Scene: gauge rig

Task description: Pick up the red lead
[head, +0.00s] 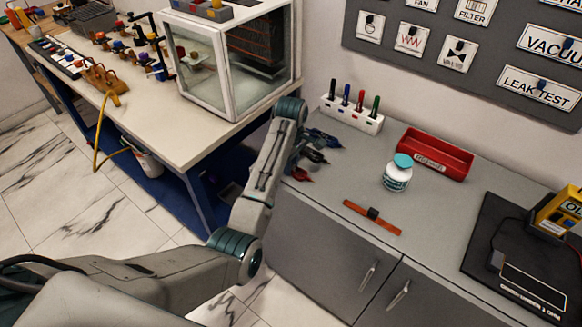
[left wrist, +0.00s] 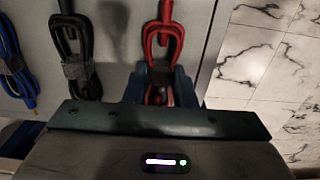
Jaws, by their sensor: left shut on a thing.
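The red lead (head: 301,174) is a coiled cable at the left end of the grey counter, nearest the front edge. In the left wrist view its red loops (left wrist: 163,38) run down between the blue fingers of my left gripper (left wrist: 157,82), which is shut on it around its grey tie. In the head view my left gripper (head: 295,158) is partly hidden by its own wrist. The black lead (head: 315,156) and the blue lead (head: 325,138) lie beside it, farther back; the wrist view shows them to the left. My right gripper is not in view.
A white bench with a clear box (head: 205,65) is left.

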